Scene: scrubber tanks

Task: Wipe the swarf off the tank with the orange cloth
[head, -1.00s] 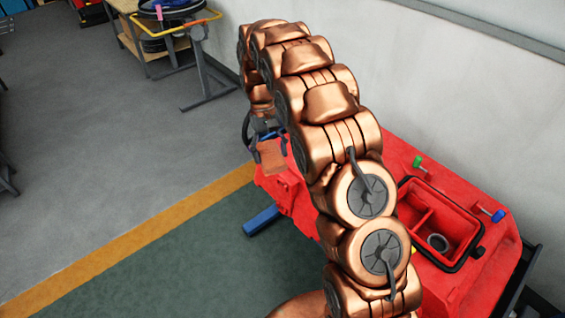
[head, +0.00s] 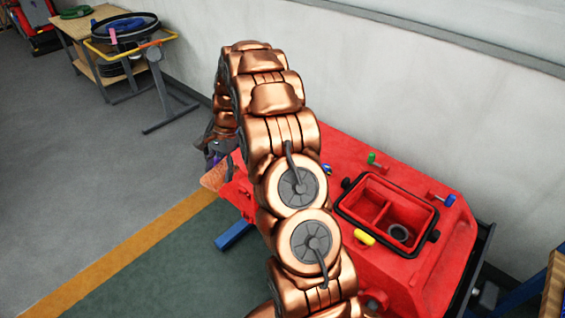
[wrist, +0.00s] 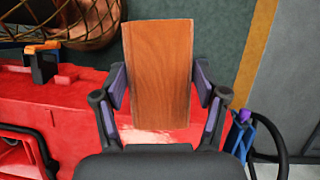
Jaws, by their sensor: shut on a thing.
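My gripper (wrist: 160,88) is shut on a flat orange-brown, wood-grained piece (wrist: 158,60), its pads against both sides. It looks like a rigid block rather than a cloth. In the head view the same piece (head: 214,177) shows at my gripper (head: 219,152), beyond my arm at the left end of the red tank (head: 345,150). In the wrist view the piece is over the red tank surface (wrist: 85,100), with its far end past the edge. A pale patch (wrist: 150,135), possibly swarf, shows on the red between my fingers. I cannot tell whether the piece touches the tank.
An open compartment (head: 345,212) with a black-rimmed edge is in the tank top. Green (head: 371,158), blue (head: 448,200) and yellow (head: 364,238) fittings stand around it. A black hose (wrist: 283,140) lies beside the tank.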

